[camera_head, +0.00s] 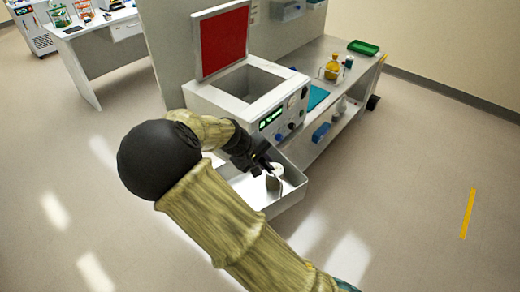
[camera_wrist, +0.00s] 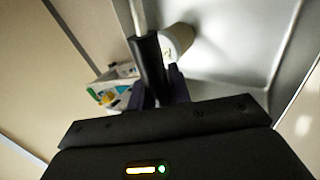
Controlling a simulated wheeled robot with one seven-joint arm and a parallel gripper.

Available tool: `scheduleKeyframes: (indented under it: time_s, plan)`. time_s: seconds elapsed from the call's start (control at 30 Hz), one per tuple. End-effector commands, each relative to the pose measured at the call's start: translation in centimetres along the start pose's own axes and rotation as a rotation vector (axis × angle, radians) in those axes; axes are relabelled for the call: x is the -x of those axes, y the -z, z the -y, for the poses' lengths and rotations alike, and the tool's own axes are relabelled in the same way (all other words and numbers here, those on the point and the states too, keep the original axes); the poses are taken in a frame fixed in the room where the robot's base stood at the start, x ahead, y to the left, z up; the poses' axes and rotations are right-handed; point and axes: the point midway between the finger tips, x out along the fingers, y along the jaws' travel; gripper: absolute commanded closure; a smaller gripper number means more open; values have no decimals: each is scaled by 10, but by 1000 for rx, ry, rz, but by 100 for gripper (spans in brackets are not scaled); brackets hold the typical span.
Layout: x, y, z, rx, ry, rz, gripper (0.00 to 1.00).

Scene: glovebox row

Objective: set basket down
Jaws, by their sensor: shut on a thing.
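The basket (camera_head: 263,209) is an open, shallow grey metal box in front of the white machine in the head view. Its inner wall and floor fill the upper right of the wrist view (camera_wrist: 235,60). A cream cylindrical container (camera_head: 274,177) stands in it, and shows partly behind my fingers in the wrist view (camera_wrist: 181,38).
The white machine (camera_head: 232,107) has its red lid (camera_head: 224,40) raised and its cavity open. A bench (camera_head: 335,95) to the right carries a yellow bottle (camera_head: 332,67), a green tray (camera_head: 363,47) and a blue mat. Clear floor (camera_head: 400,180) lies on the right.

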Motion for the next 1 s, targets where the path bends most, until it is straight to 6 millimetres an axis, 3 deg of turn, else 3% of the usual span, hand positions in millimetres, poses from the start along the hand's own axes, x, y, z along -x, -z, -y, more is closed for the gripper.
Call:
scheduleKeyframes:
  time_s: [0.4,0.6,0.8,1.0]
  plan:
    - [-132,-37,52,-245,-5,169,100]
    - [-187,-63,73,-354,-5,239,100]
    - [-218,-82,81,-425,-5,282,100]
    - [-224,-85,81,-442,-4,290,100]
